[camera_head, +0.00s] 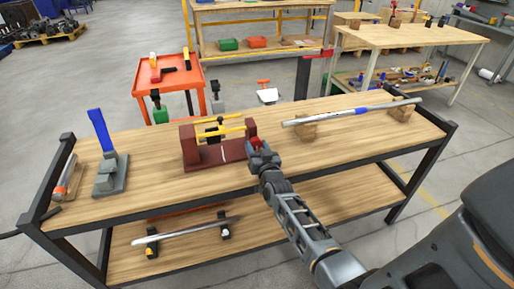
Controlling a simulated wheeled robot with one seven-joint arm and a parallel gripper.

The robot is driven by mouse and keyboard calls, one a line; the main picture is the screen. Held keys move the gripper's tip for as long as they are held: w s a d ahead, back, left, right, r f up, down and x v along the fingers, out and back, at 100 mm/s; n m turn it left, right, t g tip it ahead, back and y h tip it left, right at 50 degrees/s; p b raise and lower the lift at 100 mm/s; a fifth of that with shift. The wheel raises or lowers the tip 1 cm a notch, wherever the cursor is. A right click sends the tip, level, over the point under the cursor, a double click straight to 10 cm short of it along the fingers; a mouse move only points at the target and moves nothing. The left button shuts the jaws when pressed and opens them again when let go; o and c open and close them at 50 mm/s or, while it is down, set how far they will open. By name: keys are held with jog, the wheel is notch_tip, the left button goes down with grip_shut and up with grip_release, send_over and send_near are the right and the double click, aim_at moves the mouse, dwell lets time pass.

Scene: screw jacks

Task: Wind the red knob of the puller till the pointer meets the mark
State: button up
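The puller (201,157) is a dark red frame with two upright ends and yellow rods between them, standing on the middle of the wooden workbench. Its red knob (255,142) shows at the right end, just at the tip of my gripper (259,151). My gripper reaches in from the lower right and is at the knob; the fingers are too small and dark to tell whether they are closed on it. A thin pale line shows on the base, but I cannot make out the pointer clearly.
A blue-handled grey device (108,160) stands at the bench's left. A long silver bar (345,114) with a blue band rests on wooden blocks at the right. An orange cart (170,84) stands behind. The bench top in front of the puller is clear.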

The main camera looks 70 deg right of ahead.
jog(key=c, duration=0.6)
jog(key=shift+o, duration=0.2)
jog(key=shift+a+f+m+b, duration=0.1)
jog(key=shift+m+b, duration=0.5)
jog(key=shift+m, duration=0.2)
jog(key=shift+m+b, duration=0.3)
jog(key=shift+m, duration=1)
jog(key=o, duration=1.1)
jog(key=shift+c, duration=0.2)
jog(key=shift+v, duration=3.85)
jog(key=shift+a, duration=0.15)
